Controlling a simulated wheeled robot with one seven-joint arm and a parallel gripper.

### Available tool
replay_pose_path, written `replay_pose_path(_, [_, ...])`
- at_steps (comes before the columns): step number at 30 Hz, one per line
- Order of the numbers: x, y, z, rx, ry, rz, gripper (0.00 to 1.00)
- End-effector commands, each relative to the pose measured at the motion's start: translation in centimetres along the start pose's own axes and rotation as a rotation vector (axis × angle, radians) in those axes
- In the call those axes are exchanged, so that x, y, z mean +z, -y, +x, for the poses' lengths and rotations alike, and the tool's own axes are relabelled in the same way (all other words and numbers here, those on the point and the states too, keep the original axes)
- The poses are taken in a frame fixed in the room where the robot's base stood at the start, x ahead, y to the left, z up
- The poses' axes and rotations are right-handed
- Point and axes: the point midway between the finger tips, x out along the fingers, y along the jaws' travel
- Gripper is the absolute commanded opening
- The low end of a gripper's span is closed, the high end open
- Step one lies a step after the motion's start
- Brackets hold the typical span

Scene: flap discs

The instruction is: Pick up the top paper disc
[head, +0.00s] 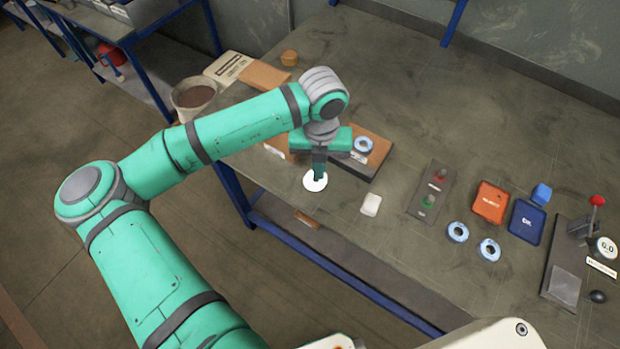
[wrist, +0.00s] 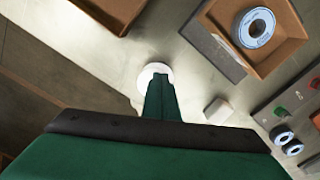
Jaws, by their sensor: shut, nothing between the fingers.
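A white round disc (head: 315,181) lies near the front edge of the table, and its upper part shows in the wrist view (wrist: 152,72). I cannot tell whether it is one disc or a stack. My gripper (head: 318,179) points down over the disc, with its fingers together and nothing between them. In the wrist view the closed fingers (wrist: 160,84) cover the lower part of the disc. I cannot tell whether the tips touch it.
A brown tray (head: 377,157) with a blue-white ring (head: 363,145) stands just behind. A small white block (head: 371,204) lies to the right. A panel with red and green knobs (head: 431,190), an orange tray (head: 490,202) and a blue tray (head: 526,222) stand farther right.

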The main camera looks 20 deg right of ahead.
Motion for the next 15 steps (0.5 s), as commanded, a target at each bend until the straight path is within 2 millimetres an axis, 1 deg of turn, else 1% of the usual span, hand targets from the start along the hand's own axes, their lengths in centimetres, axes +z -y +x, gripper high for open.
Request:
replay_pose_path(4, [-0.2, -0.1, 0.1, 0.001, -0.002, 0.0, 0.0])
replay_pose_path(7, [-0.1, -0.1, -0.3, 0.001, -0.002, 0.0, 0.0])
replay_pose_path(15, [-0.1, -0.1, -3.0, 0.001, 0.001, 0.0, 0.0])
